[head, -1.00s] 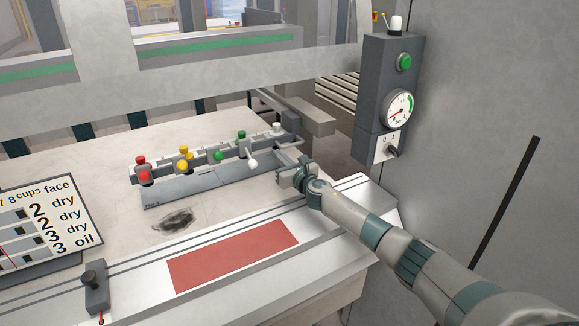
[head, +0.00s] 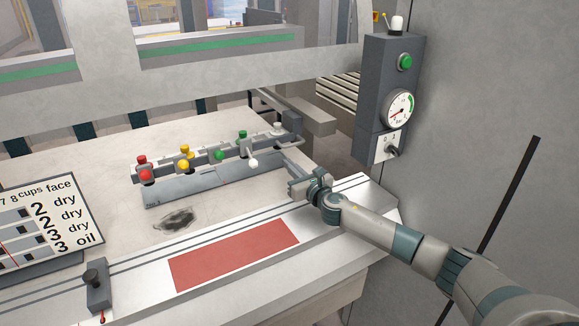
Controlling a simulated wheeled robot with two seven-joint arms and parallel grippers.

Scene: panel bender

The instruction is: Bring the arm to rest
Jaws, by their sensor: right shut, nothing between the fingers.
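My right arm (head: 425,250) comes in from the lower right in the head view. Its gripper (head: 292,186) is shut and empty, above the table near the right end of the valve bar. My left gripper is not in view.
A grey control box (head: 385,100) with a green button, gauge and switch stands at the right. A red mat (head: 235,255) lies on the front ledge. A sign (head: 45,225) and a dark clamp (head: 96,285) are at the left. A dark smudge (head: 174,219) marks the table.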

